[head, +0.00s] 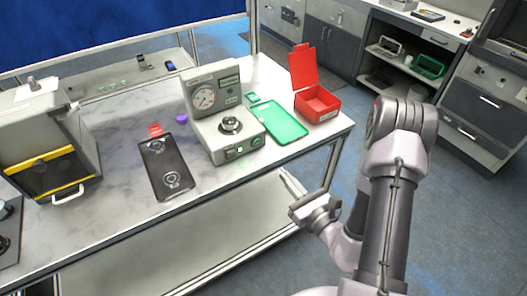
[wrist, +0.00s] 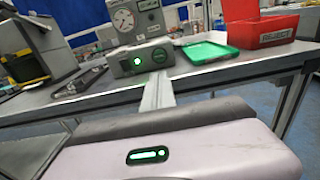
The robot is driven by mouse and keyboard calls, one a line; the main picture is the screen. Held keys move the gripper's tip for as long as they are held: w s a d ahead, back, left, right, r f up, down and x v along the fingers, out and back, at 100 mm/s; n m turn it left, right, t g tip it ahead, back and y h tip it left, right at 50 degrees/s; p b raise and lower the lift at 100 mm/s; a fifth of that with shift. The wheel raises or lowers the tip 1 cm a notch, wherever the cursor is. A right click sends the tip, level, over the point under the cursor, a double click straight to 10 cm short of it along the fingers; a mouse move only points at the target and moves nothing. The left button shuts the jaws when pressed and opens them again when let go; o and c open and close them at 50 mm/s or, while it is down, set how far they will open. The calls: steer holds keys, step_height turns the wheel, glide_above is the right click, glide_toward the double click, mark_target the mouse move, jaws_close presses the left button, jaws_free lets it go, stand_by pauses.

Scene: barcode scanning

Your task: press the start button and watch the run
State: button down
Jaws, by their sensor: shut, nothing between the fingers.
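The grey test device (head: 222,138) stands on the bench with a round dial on its raised back panel and a round fixture on its base. Its front face carries a lit green button (head: 240,150) and a second, darker green round control (head: 257,142). In the wrist view the lit button (wrist: 138,62) glows on the device (wrist: 125,66), beside the darker control (wrist: 159,56). I cannot read which one is marked start. My gripper (head: 284,174) is shut and empty, in front of the bench edge, right of and below the buttons, apart from them. Its fingers (wrist: 160,84) point toward the device.
A green tray (head: 283,129) and an open red bin (head: 316,104), labelled REJECT in the wrist view (wrist: 262,34), stand right of the device. A black tray (head: 166,174), a red piece (head: 154,130) and a purple piece (head: 182,119) lie left. A grey machine (head: 40,125) stands farther left.

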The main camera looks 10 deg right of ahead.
mark_target(257, 144)
steer(key=x, duration=1.3)
steer(key=shift+w+a+b, duration=0.2)
steer(key=shift+w+b, duration=0.1)
steer(key=shift+b, duration=0.05)
steer(key=shift+w, duration=0.15)
